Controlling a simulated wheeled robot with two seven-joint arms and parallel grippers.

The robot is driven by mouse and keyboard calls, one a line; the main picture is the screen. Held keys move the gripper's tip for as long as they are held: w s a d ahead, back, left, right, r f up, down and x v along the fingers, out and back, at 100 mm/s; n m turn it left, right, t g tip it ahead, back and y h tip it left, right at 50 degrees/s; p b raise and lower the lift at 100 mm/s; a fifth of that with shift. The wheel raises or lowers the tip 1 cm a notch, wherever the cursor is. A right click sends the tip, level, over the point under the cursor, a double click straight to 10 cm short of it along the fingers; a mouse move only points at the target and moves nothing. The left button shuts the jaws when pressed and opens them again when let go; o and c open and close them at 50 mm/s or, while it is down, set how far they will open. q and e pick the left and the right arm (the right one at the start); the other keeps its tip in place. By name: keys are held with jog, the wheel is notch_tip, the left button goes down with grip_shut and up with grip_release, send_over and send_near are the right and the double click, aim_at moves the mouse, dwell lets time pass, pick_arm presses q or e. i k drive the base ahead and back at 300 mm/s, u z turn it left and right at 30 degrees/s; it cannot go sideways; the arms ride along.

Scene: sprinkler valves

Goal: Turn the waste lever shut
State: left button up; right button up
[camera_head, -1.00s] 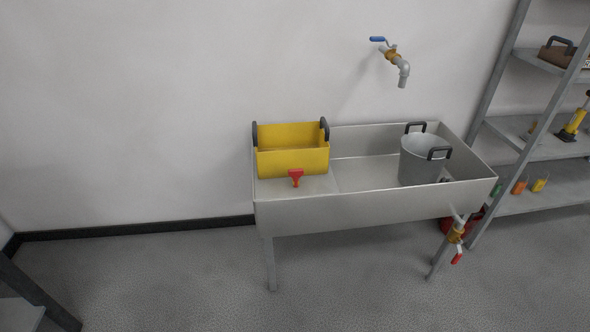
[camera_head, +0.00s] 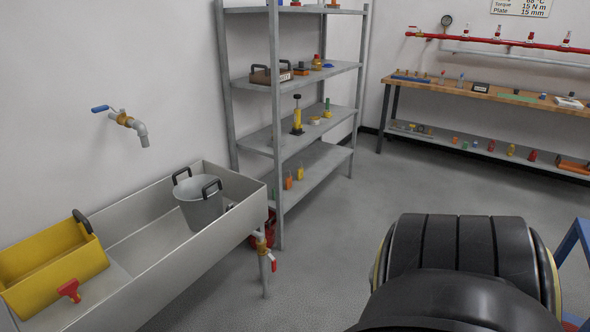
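The waste valve is a brass body (camera_head: 261,243) on a pipe below the right end of the grey sink trough (camera_head: 165,262). Its red lever (camera_head: 273,262) hangs down at a slant from the valve. A second tap with a blue lever (camera_head: 100,109) is on the wall above the trough. Neither of my grippers shows. A large black rounded part at the lower right looks like part of my own arm, and it is apart from the valve in the picture.
A grey bucket (camera_head: 199,205) and a yellow tote (camera_head: 45,268) with a red piece (camera_head: 69,290) are in the trough. Metal shelving (camera_head: 300,80) stands just behind the valve. A workbench (camera_head: 480,92) lines the back right. Floor between is clear.

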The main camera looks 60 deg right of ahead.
aim_at(274, 263)
jog(key=z, duration=2.95)
jog(key=i, duration=3)
jog(key=u, duration=3.8)
jog(key=i, duration=0.25)
